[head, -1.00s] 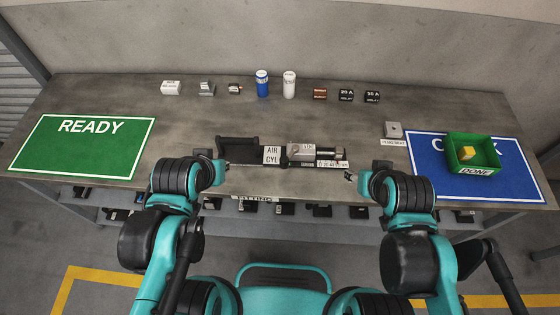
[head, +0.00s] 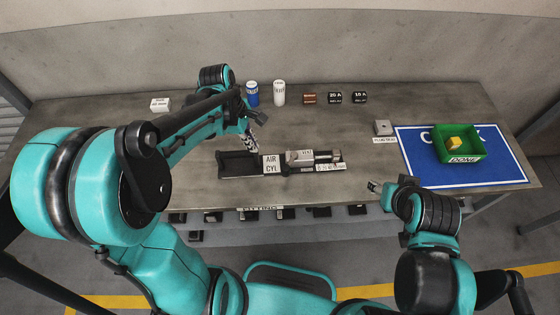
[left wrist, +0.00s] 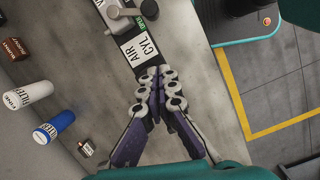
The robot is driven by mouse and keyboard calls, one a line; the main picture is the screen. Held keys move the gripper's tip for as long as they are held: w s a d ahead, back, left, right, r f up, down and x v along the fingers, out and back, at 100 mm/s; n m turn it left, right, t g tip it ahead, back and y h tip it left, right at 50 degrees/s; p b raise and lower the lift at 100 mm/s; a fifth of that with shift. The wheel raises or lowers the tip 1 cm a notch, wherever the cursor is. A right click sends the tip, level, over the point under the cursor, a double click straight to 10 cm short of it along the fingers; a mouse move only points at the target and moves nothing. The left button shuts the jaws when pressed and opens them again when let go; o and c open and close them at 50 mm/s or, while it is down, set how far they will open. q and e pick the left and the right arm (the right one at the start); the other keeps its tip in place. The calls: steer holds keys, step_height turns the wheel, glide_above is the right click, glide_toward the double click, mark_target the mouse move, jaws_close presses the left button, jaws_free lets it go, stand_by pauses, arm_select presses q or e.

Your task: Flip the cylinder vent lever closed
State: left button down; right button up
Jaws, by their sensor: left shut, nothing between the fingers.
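The air cylinder fixture lies mid-table, with a white AIR CYL label (head: 271,164) and a grey vent block (head: 300,157). In the left wrist view the same label (left wrist: 138,48) lies just beyond the fingertips, with a grey part (left wrist: 118,14) and a green OPEN tag (left wrist: 149,10) past it at the top edge. The lever's exact position is cut off or too small to tell. My left gripper (head: 253,143) is shut and empty, pointing down above the fixture's black left end (head: 238,168); its closed fingertips also show in the left wrist view (left wrist: 158,76). My right gripper (head: 374,186) hangs near the front edge, its fingers too small to read.
Along the back stand a blue filter can (head: 252,93), a white can (head: 279,92), a brown block (head: 309,98) and black relay blocks (head: 335,98). At right a green DONE bin (head: 462,159) with a yellow piece sits on a blue mat (head: 420,172). Table right of the fixture is fairly clear.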

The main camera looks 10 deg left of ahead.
mark_target(290, 162)
arm_select(q)
steer(key=shift+w+d+f, duration=0.1)
steer(key=shift+w+f, duration=0.05)
steer(key=d+f+b, duration=0.4)
steer(key=d+f, duration=0.2)
steer(key=f, duration=0.3)
steer(key=shift+d+f, duration=0.2)
steer(key=shift+f, duration=0.15)
steer(key=shift+w, duration=0.1)
stand_by(0.3)
